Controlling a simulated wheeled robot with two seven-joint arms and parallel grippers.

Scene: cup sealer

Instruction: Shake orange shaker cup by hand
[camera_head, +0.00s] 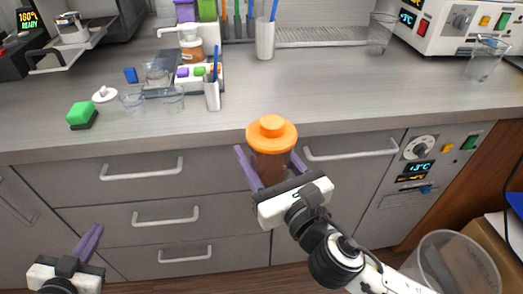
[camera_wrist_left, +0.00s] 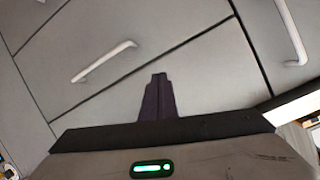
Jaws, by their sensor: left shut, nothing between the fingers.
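The orange shaker cup (camera_head: 271,166) has a bright orange lid with a round cap and a darker see-through brown body. It is upright, held in the air in front of the counter's edge and the drawers. My right gripper (camera_head: 270,164) is around it, one purple finger on each side, and hides its lower part. My left gripper (camera_head: 91,238) is at the bottom left of the head view, away from the cup, with its fingers together and empty. The left wrist view shows those closed fingers (camera_wrist_left: 157,97) against the drawer fronts.
The counter (camera_head: 330,95) is behind the cup, with its middle clear. A green-topped block (camera_head: 82,115), small glass bowls (camera_head: 132,102) and a white holder (camera_head: 212,94) stand at left. Drawer handles (camera_head: 350,150) jut out nearby. A clear bin (camera_head: 455,265) is lower right.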

